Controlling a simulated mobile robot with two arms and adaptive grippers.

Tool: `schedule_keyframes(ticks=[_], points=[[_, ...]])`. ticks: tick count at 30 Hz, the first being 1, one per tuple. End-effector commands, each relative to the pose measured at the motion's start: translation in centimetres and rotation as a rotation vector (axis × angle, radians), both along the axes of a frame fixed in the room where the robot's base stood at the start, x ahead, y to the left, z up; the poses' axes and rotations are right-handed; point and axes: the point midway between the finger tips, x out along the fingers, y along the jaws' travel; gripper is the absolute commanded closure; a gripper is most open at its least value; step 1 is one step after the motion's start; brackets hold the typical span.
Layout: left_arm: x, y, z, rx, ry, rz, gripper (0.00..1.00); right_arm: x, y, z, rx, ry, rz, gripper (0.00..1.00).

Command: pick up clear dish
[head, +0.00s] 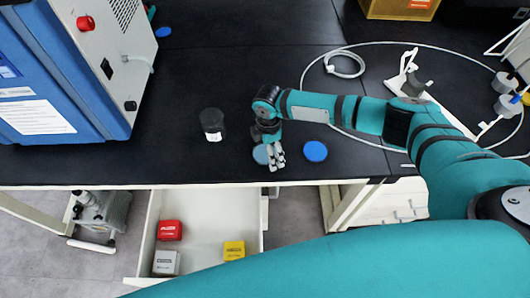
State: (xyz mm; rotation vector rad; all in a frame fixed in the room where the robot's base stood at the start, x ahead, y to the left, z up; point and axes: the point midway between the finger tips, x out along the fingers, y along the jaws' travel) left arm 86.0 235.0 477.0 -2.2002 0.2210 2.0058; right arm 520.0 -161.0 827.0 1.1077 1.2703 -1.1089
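A pale blue-grey round dish (260,154) lies on the black bench near its front edge, partly hidden by my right gripper. It may be the clear dish, but its material is hard to make out. A more strongly blue round disc (315,151) lies to its right. My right gripper (275,163) points down over the right side of the pale dish. Its fingers are small and overlap the dish in the picture, so I cannot tell whether they touch it or how far they are open. My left gripper is not in view.
A dark jar with a white label (212,124) stands left of the gripper. A blue and white machine (75,70) fills the left of the bench. An open drawer (205,205) below holds red, white and yellow boxes. A pale tube loops behind my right arm.

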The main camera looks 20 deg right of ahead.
Motion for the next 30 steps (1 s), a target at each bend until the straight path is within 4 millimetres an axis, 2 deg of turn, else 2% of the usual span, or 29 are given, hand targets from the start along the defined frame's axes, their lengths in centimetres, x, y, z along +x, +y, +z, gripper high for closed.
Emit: schedule_keyframes(ticks=[2,13,23,30], points=[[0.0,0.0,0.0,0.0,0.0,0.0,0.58,0.0,0.0,0.0,0.0,0.0,0.0,0.15],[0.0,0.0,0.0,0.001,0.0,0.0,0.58,0.0,0.0,0.1,0.0,-0.001,0.0,0.63],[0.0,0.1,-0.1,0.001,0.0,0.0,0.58,0.1,0.0,0.3,0.001,-0.001,0.0,0.64],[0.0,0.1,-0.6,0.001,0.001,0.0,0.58,0.1,0.0,1.7,0.001,-0.003,0.0,0.64]])
